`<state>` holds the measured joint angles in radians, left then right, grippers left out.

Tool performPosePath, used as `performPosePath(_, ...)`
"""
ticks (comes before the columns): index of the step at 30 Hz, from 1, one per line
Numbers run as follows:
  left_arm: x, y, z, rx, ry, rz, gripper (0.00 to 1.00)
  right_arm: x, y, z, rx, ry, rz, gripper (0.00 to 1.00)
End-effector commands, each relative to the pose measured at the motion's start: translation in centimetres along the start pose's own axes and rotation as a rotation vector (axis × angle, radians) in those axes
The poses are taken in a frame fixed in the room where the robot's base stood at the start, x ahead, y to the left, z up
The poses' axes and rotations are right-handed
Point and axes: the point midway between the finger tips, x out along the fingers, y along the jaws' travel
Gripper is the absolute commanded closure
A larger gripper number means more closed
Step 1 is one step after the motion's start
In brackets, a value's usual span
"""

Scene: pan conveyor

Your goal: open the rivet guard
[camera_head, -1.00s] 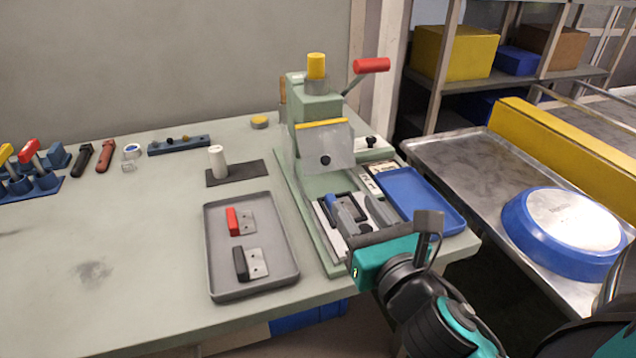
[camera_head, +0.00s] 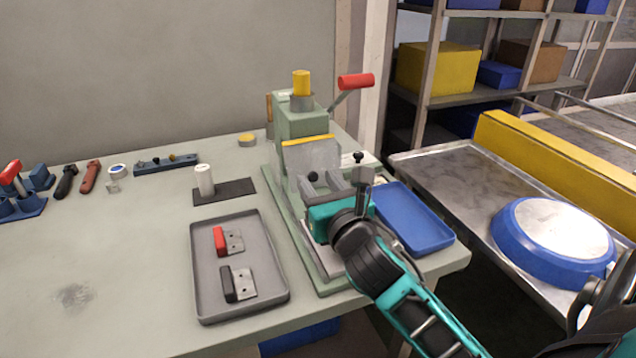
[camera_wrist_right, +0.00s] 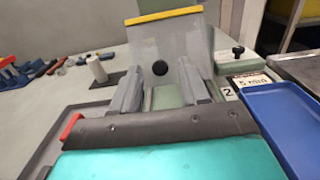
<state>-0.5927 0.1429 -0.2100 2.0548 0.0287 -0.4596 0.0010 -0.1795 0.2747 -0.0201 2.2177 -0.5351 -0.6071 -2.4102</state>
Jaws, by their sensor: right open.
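The rivet guard (camera_head: 312,158) is a clear grey plate with a yellow top edge and a round black knob, on the front of the green press (camera_head: 300,122). It hangs down, tilted, and also shows in the right wrist view (camera_wrist_right: 175,50). My right gripper (camera_head: 326,178) is open just in front of the guard. In the right wrist view its two grey fingers (camera_wrist_right: 160,95) stand apart to either side below the black knob (camera_wrist_right: 160,68), with nothing between them. Whether a finger touches the guard I cannot tell. The press bed is mostly hidden by my right gripper. My left gripper is out of view.
A grey tray (camera_head: 205,300) with a red-handled and a black-handled part lies left of the press. A blue tray (camera_head: 425,232) lies close on its right. A red-knobbed lever (camera_head: 356,81) sticks out at the top. A blue pan (camera_head: 553,240) lies on the conveyor.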

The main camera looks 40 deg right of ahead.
Motion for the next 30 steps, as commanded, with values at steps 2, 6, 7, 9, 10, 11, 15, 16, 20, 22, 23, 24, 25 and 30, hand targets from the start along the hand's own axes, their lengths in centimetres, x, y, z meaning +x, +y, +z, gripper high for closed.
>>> performPosePath(2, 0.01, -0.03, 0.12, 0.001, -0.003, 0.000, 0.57, 0.51, -0.02, 0.00, 0.000, 0.000, 0.000, 0.55)
performPosePath(6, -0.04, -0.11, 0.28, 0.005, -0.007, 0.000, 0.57, 0.83, -0.01, 0.04, 0.000, 0.000, 0.000, 0.55)
performPosePath(7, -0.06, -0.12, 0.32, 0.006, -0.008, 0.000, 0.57, 0.84, -0.01, 0.04, 0.000, 0.000, 0.000, 0.55)
performPosePath(9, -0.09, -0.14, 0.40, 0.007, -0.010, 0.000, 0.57, 0.84, -0.01, 0.03, 0.000, 0.000, 0.000, 0.55)
performPosePath(10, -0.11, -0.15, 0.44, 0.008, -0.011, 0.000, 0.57, 0.83, -0.01, 0.03, 0.000, 0.000, 0.000, 0.55)
performPosePath(11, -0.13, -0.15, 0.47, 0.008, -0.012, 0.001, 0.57, 0.83, -0.01, 0.03, 0.000, 0.000, 0.000, 0.55)
performPosePath(15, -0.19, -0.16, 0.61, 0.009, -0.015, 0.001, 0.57, 0.81, -0.01, 0.02, 0.000, 0.000, 0.000, 0.64)
performPosePath(16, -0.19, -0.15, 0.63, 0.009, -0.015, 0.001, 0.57, 0.81, -0.01, 0.02, 0.000, 0.000, 0.000, 0.67)
performPosePath(20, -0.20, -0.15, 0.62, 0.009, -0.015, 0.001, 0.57, 0.80, 0.00, 0.02, 0.000, 0.000, 0.000, 0.79)
performPosePath(22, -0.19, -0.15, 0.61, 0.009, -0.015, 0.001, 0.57, 0.79, 0.00, 0.02, 0.000, 0.000, 0.000, 0.86)
performPosePath(23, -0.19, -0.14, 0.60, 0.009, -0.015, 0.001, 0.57, 0.79, 0.00, 0.02, 0.000, 0.000, 0.000, 0.89)
performPosePath(24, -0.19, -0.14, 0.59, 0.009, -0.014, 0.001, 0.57, 0.79, 0.00, 0.01, 0.000, 0.000, 0.000, 0.93)
performPosePath(25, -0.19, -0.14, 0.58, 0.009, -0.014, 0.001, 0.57, 0.79, 0.00, 0.01, 0.000, 0.000, 0.000, 0.96)
performPosePath(30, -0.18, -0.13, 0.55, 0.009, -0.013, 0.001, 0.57, 0.79, 0.01, 0.01, 0.000, 0.000, 0.001, 1.00)
